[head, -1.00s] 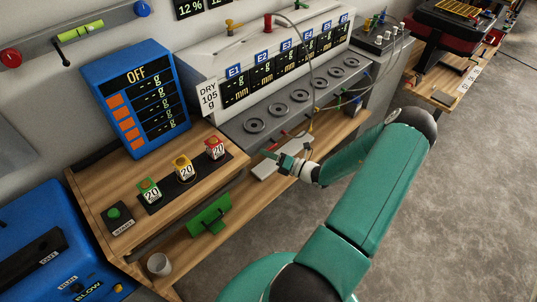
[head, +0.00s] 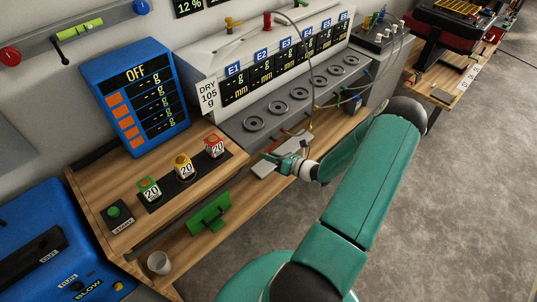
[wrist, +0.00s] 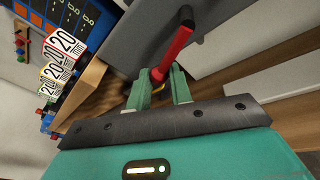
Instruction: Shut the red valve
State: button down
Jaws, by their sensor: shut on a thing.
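The red valve's handle (wrist: 176,48) is a red bar in the wrist view, running from a dark round pivot at upper right down between my fingers. My gripper (wrist: 158,86) is shut on the lower end of this handle, with one green finger on each side. In the head view my gripper (head: 276,158) is at the front of the grey row of round plates. The red handle shows there only as a small red streak (head: 286,133), partly hidden by my gripper.
A blue display (head: 137,97) reads OFF. A grey panel with round plates (head: 298,93) stands behind. A white flat block (head: 268,170) lies below my gripper. Open floor is at right.

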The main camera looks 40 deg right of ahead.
jog(key=d+f+n+g+h, duration=0.1)
jog(key=d+f+n+h, duration=0.2)
jog(key=n, duration=0.7)
jog(key=shift+w+d+h, duration=0.15)
jog(key=shift+d+h, duration=0.45)
jog(key=shift+d, duration=0.45)
jog(key=shift+f+n, duration=0.1)
jog(key=shift+n, duration=0.2)
jog(key=c, duration=1.3)
grip_release()
jog(key=shift+d, duration=0.1)
